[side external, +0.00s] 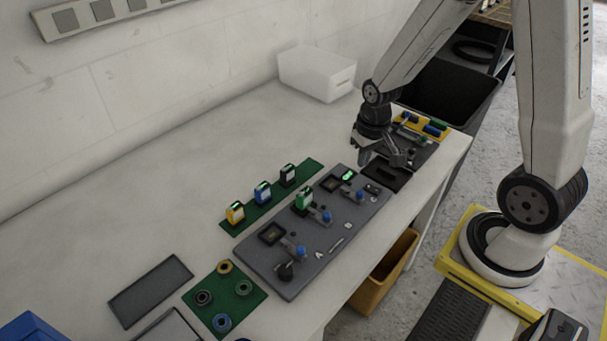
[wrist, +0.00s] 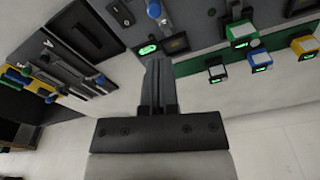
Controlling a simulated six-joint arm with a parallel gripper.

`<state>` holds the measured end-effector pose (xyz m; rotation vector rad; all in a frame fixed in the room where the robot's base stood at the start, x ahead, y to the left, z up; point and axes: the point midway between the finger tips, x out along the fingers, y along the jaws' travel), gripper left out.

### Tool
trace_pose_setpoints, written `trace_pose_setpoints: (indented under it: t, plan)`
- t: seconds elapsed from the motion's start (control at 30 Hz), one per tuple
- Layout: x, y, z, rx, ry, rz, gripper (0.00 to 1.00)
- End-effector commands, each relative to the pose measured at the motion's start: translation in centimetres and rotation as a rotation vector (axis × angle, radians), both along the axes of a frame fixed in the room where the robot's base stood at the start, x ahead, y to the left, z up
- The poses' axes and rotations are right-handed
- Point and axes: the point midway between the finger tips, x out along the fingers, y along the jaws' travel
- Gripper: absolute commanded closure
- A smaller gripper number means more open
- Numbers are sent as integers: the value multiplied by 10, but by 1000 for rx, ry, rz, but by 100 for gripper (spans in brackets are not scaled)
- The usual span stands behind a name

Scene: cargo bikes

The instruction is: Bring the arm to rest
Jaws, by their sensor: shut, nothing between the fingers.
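My gripper (side external: 384,158) hangs over the right part of the white table, beside the right end of the grey fixture board (side external: 325,250). In the wrist view my gripper (wrist: 158,65) has its fingers together with nothing between them. The fixture board carries several clamps with blue knobs, and a green block (side external: 304,200) stands at its middle station. A green light shows at the station nearest my gripper. I cannot tell the exact height of the fingertips above the table.
A green strip (side external: 248,217) holds yellow, blue and black blocks. A green mat (side external: 240,312) with several rings lies at the front. A white bin (side external: 315,75) stands by the wall. Bare table lies left of the strip.

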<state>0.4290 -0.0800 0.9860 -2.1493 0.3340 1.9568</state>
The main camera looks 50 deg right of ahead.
Motion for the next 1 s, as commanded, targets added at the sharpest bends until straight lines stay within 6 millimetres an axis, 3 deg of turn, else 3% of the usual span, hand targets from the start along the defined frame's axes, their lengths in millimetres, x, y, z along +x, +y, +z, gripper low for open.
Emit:
trace_pose_setpoints:
  t: [0.2,0.4,1.0]
  plan:
    - [-16,46,30,-18,-76,172,100]
    - [-31,72,44,-26,-122,277,100]
    - [-37,80,48,-28,-137,314,100]
